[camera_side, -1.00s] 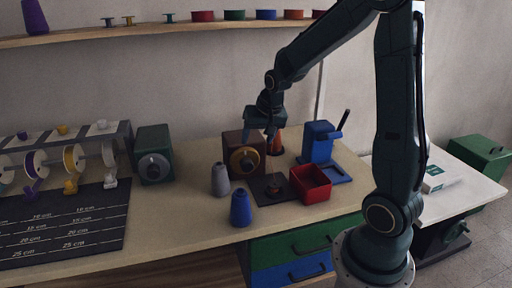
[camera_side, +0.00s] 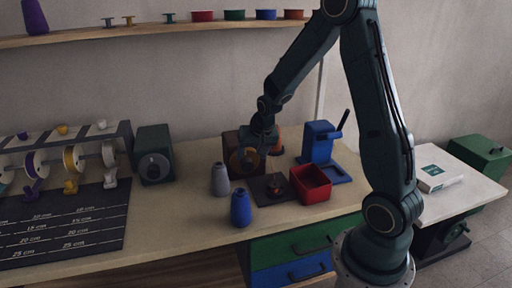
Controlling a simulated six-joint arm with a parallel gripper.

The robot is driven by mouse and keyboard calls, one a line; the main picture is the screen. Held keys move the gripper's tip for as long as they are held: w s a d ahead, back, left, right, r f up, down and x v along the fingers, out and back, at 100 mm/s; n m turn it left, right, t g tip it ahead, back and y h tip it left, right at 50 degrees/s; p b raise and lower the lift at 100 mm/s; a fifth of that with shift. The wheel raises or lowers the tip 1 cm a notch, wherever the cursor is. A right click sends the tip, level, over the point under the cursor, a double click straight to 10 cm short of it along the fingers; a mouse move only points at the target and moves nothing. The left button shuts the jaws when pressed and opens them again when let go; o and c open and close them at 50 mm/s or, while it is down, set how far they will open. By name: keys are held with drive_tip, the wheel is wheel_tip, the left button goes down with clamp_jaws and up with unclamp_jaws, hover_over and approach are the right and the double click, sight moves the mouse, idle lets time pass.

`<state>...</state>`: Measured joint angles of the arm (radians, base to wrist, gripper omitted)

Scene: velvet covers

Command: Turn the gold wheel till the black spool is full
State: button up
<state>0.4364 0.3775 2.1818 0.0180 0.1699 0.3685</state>
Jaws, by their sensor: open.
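The gold wheel (camera_side: 243,162) is on the front of a brown box on the table, left of the blue press-like device. My gripper (camera_side: 262,152) is open, low in front of the box's right side and close to the wheel's right edge. I cannot tell whether it touches the wheel. A small dark spool-like piece (camera_side: 277,184), perhaps the black spool, stands on a dark square base (camera_side: 266,194) in front of the box. How much thread it holds is too small to tell.
A grey cone (camera_side: 220,180) and a blue cone (camera_side: 240,208) stand in front of the wheel. A red open bin (camera_side: 311,186) and the blue device (camera_side: 318,143) are at the right. A green box with a grey dial (camera_side: 154,155) is at the left.

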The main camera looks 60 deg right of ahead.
sight(249, 162)
drive_tip(key=shift+x, duration=3)
drive_tip(key=c, duration=1)
